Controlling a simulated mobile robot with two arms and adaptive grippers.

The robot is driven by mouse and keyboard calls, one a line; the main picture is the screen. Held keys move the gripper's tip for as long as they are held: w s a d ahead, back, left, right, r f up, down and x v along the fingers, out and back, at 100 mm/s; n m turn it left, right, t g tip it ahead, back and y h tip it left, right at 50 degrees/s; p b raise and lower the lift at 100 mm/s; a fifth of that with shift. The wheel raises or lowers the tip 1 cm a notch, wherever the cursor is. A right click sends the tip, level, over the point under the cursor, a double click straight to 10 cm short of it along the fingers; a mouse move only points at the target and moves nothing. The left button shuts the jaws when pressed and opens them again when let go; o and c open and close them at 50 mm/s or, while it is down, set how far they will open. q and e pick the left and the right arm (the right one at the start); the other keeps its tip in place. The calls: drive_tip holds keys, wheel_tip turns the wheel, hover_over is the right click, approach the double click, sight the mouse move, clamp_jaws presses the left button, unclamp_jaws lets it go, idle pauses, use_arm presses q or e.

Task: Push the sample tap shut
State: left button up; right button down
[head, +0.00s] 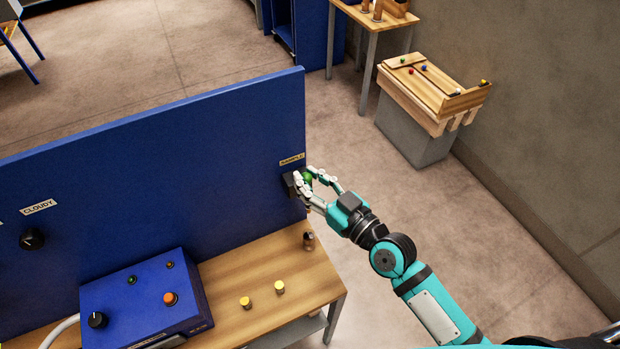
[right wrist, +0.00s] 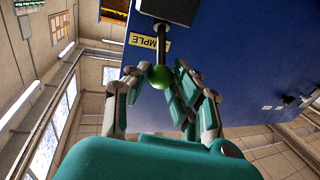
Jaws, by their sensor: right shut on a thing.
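The sample tap is a dark block (head: 292,185) on the right end of the blue panel, under a yellow label reading SAMPLE (head: 292,160). A green ball knob (head: 308,177) sits at the end of its lever. My right gripper (head: 312,184) is at the knob, with its fingers on either side, shut on it. In the right wrist view the green knob (right wrist: 160,77) shows between the fingers, with a dark stem running to the black block (right wrist: 166,10). My left gripper is not in view.
The blue panel (head: 180,150) stands on a wooden table (head: 255,270). A blue control box (head: 145,300), two yellow-capped pieces (head: 279,287) and a small brown bottle (head: 308,241) are on the table.

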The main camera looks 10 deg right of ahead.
idle(0.3)
drive_tip(key=p, duration=0.2)
drive_tip(key=r+g+p, duration=0.1)
drive_tip(key=p, duration=0.1)
drive_tip(key=shift+w+a+r+h+p, duration=0.1)
drive_tip(key=shift+w+r+h+p, duration=0.2)
drive_tip(key=shift+w+p, duration=0.05)
drive_tip(key=shift+w+r+m+g+p, duration=0.1)
drive_tip(key=shift+w+m+g+p, duration=0.05)
drive_tip(key=shift+m+g+p, duration=0.2)
drive_tip(key=shift+w+a+h, duration=0.1)
drive_tip(key=shift+w+h, duration=0.1)
drive_tip(key=shift+h, duration=0.1)
drive_tip(key=shift+w+a+r+m+g+h, duration=0.15)
drive_tip(key=shift+w+g+h, duration=0.25)
drive_tip(key=shift+g, duration=0.3)
drive_tip(key=shift+w+a+r+m+g+h, duration=0.15)
drive_tip(key=shift+w+g+h, duration=0.1)
drive_tip(key=shift+w+g, duration=0.3)
drive_tip(key=shift+w+a+r+m+g+h, duration=0.15)
drive_tip(key=shift+w+g+h, duration=0.2)
drive_tip(key=shift+g, duration=0.45)
drive_tip(key=c, duration=1.1)
unclamp_jaws()
